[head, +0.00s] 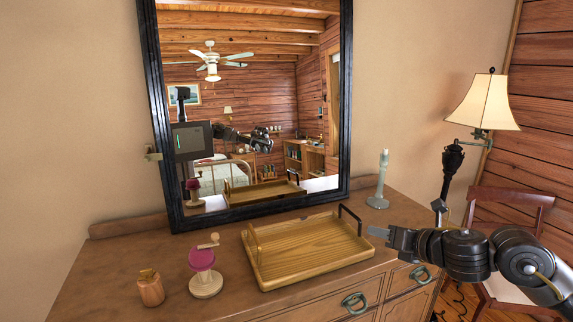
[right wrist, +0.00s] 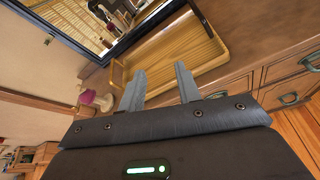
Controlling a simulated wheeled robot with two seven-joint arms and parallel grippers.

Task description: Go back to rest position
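My right gripper (head: 376,232) reaches in from the right over the dresser, beside the right end of the wooden tray (head: 262,275). In the right wrist view its two grey fingers (right wrist: 160,86) stand apart with nothing between them. The tray also shows beyond the fingers in that view (right wrist: 205,62). The tray lies flat on the dresser top with a handle at each end. I cannot tell the exact gap between fingertips and tray. My left gripper is not in view.
On the dresser (head: 110,265) stand a small brown jar (head: 150,290), a pink-topped wooden stand (head: 202,262) and a pale candlestick (head: 380,180). A black-framed mirror (head: 349,100) leans behind, reflecting my body. A lamp (head: 484,103) and a chair (head: 510,200) are at right.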

